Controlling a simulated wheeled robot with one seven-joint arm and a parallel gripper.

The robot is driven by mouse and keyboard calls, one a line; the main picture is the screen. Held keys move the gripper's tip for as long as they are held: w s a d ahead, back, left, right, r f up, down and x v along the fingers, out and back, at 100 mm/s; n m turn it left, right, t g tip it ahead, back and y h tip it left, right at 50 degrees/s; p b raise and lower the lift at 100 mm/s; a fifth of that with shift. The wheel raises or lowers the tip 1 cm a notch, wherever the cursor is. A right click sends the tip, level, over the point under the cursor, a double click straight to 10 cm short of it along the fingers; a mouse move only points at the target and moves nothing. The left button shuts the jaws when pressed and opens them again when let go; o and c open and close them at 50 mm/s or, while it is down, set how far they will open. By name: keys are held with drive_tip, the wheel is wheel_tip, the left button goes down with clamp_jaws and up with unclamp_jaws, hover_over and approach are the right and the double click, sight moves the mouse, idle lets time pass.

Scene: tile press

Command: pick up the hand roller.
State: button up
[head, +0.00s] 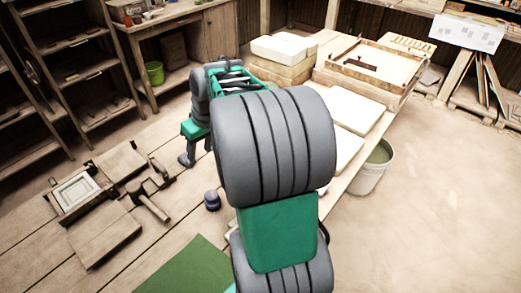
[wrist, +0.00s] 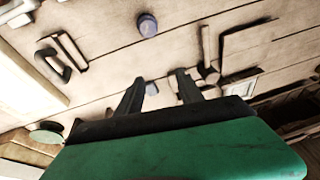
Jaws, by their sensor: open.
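My gripper (head: 188,160) is open and empty above the wooden table, fingers pointing down. In the wrist view, the gripper (wrist: 160,78) has one finger on each side of a small blue-grey knob (wrist: 152,88), which looks lower down on the table. A wooden tool with a cross head and a handle (head: 152,205) lies left of my gripper in the head view. It may be the hand roller, but its shape is too small to be sure. In the wrist view, a dark C-shaped handle beside a bar (wrist: 55,60) lies to the left; I cannot tell what it is.
A flat board (head: 103,235), a framed tile mould (head: 75,190) and a green mat (head: 185,268) are on the table. Another blue-grey knob (wrist: 147,25) stands farther up the wrist view.

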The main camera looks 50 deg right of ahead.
drive_tip(key=s+d+f+t+y+p, duration=0.1)
drive_tip(key=d+f, duration=0.3)
drive_tip(key=d, duration=1)
drive_tip(key=s+d+f+p, duration=0.15)
drive_tip(key=d+f, duration=0.35)
drive_tip(key=d, duration=0.8)
drive_tip(key=p+x, duration=0.1)
drive_tip(key=x, duration=0.6)
drive_tip(key=shift+s+d, duration=0.1)
drive_tip(key=shift+f, duration=0.3)
clamp_jaws()
